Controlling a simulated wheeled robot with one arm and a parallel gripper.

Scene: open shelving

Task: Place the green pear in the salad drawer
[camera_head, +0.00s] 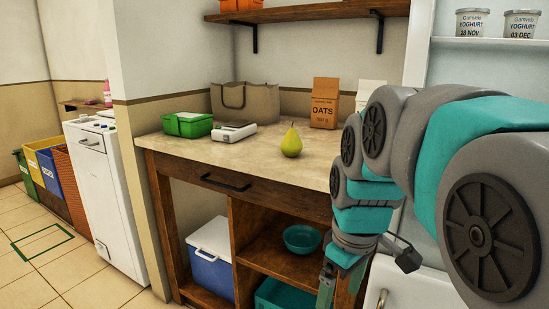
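The green pear (291,141) stands upright, stem up, on the worktop (240,154), with clear surface around it. My gripper (341,290) points down in front of the worktop's right part, below its top and apart from the pear. Its two fingers are spread with a gap between them, and nothing shows held; the tips are near the bottom edge of the picture. A white front with a handle (381,299) shows at the lower right, partly behind my arm. I cannot tell whether it is the salad drawer.
Below are a cool box (211,260) and a teal bowl (302,238). Yoghurt pots (469,22) stand on a shelf at upper right.

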